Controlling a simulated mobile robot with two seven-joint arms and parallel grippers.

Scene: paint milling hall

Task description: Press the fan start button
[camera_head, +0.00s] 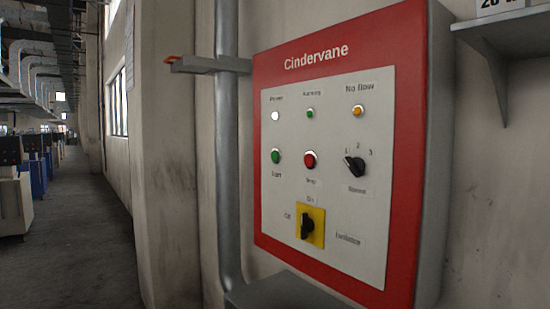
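A red control box (419,130) labelled Cindervane hangs on the wall at the right, with a white face panel (335,185). The green button (276,156) at the panel's left has a label below it that reads like Start. A red button (310,159) sits just right of it, with a blurred label. A white lamp (276,116), a small green lamp (310,113) and an orange lamp (358,111) form the top row. A black selector (354,166) is at the right. A black rotary switch on a yellow plate (318,216) is below. Neither gripper shows.
A grey vertical pipe (227,150) and a bracket (209,65) stand left of the box. A grey ledge (285,292) lies below it, and a shelf (505,27) juts out at upper right. An open aisle (75,230) runs back at left past several machines.

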